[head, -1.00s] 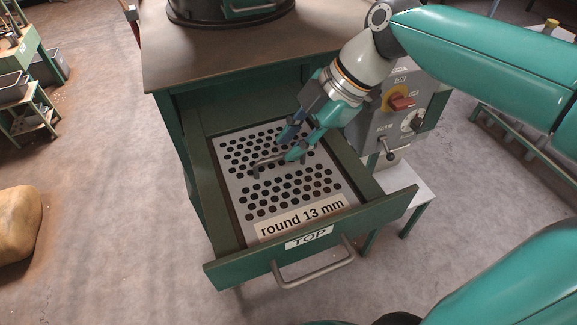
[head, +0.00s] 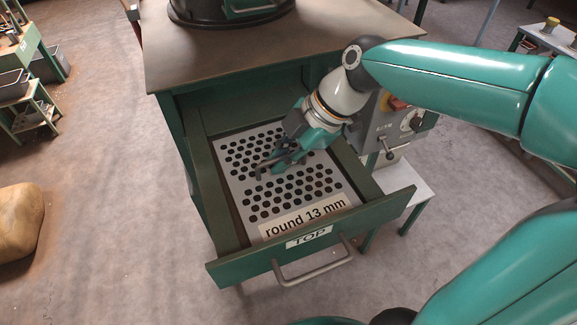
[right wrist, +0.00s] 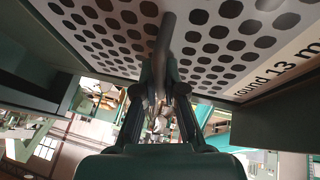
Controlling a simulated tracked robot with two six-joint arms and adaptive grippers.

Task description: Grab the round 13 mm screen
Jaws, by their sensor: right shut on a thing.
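The round 13 mm screen (head: 288,180) is a light grey plate with rows of round holes and a label reading "round 13 mm". It lies flat in the open green top drawer (head: 305,243). A thin grey bar handle (head: 263,166) stands at its middle. My right gripper (head: 278,160) is shut on this handle, coming from the upper right. In the right wrist view, the fingers (right wrist: 160,85) close on the handle bar (right wrist: 166,38), with the perforated plate (right wrist: 205,52) behind it. My left gripper is not in view.
The drawer sticks out from a green cabinet with a brown top (head: 290,50). A control box with a lever (head: 400,125) is close on the right, above a small pale shelf (head: 405,182). A tan sack (head: 20,220) lies at left. The floor between is clear.

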